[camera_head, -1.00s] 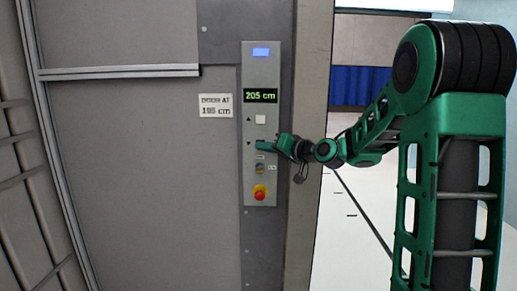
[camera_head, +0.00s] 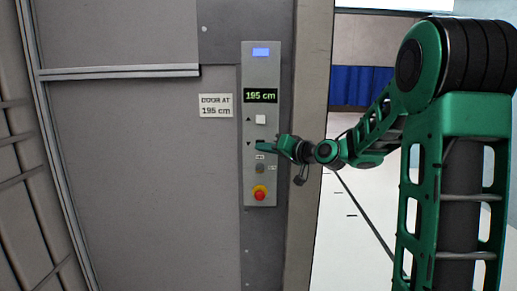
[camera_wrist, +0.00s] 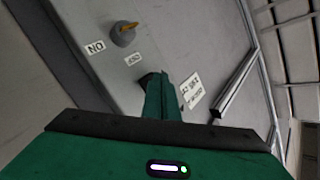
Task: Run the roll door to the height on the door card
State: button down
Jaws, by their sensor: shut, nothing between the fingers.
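The door card (camera_head: 216,106) on the grey wall reads "DOOR AT 195 cm" in the head view; it also shows, turned, in the wrist view (camera_wrist: 191,92). The control panel (camera_head: 262,180) stands to its right. Its display (camera_head: 260,96) reads 195 cm in green. The up button (camera_head: 261,119) is pale and uncovered. My gripper (camera_head: 262,147) is shut and empty, with its tips at the down button, which they largely cover. I cannot tell whether they touch it. The closed fingers also show in the wrist view (camera_wrist: 162,98).
Below the gripper are a key switch (camera_head: 260,169), also in the wrist view (camera_wrist: 123,34), and a red emergency stop knob (camera_head: 260,193). A ribbed door surface (camera_head: 25,180) and metal rail lie at the left. Open floor and a blue curtain (camera_head: 360,86) lie right.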

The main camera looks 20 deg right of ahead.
jog(key=shift+s+a, duration=0.2)
jog(key=shift+s, duration=0.1)
jog(key=shift+s, duration=0.1)
jog(key=s, duration=0.1)
jog(key=s+a, duration=0.1)
jog(key=s, duration=0.1)
jog(key=s+a, duration=0.1)
jog(key=shift+s, duration=0.2)
dwell(0.3)
dwell(0.4)
jog(key=s+d+f+g+h, duration=0.35)
jog(key=s+f+g, duration=0.35)
jog(key=s, duration=0.6)
jog(key=s+d+f+g+h, duration=0.2)
jog(key=s+d+f+g, duration=0.25)
jog(key=s+f, duration=0.75)
jog(key=s+m+g, duration=0.3)
jog(key=s+g, duration=0.1)
jog(key=s, duration=1.3)
jog(key=shift+d+r, duration=0.3)
jog(key=shift+d, duration=0.1)
